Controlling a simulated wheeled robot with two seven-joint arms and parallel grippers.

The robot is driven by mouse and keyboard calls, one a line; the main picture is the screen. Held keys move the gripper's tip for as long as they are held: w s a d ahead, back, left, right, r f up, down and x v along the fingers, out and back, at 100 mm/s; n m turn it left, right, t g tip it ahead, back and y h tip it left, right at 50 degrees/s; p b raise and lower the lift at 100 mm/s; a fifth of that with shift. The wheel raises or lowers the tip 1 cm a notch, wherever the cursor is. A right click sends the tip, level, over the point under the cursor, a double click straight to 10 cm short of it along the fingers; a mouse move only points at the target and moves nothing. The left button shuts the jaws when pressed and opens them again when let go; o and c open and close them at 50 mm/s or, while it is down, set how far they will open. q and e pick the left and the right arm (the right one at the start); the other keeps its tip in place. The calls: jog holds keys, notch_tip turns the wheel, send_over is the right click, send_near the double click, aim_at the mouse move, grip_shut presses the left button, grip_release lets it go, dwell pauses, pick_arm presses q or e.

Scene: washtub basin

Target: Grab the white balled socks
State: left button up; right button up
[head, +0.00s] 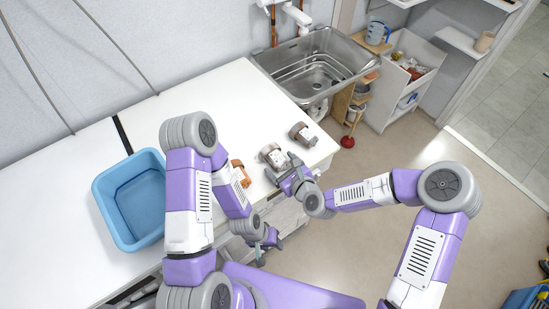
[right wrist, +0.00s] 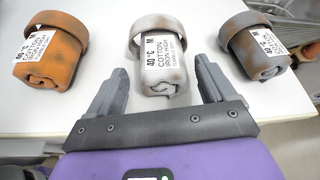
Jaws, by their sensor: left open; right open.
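The white balled socks (head: 271,154) lie on the white counter near its front edge, between an orange pair and a grey pair. In the right wrist view the white socks (right wrist: 162,52) have brownish smudges and a label reading 40 °C cotton. My right gripper (head: 287,172) is open just in front of them. In the right wrist view its two fingers (right wrist: 159,84) stand left and right of the socks' near end, with gaps on both sides. My left gripper (head: 268,243) is low in front of the counter, open, away from the socks.
Orange balled socks (right wrist: 48,52) lie to the left and grey balled socks (right wrist: 257,50) to the right. A blue basin (head: 107,205) stands on the counter's left part. A metal sink (head: 313,68) is at the back. The middle of the counter is clear.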

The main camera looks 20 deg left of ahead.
jog(key=shift+w+a, duration=0.1)
jog(key=c, duration=0.8)
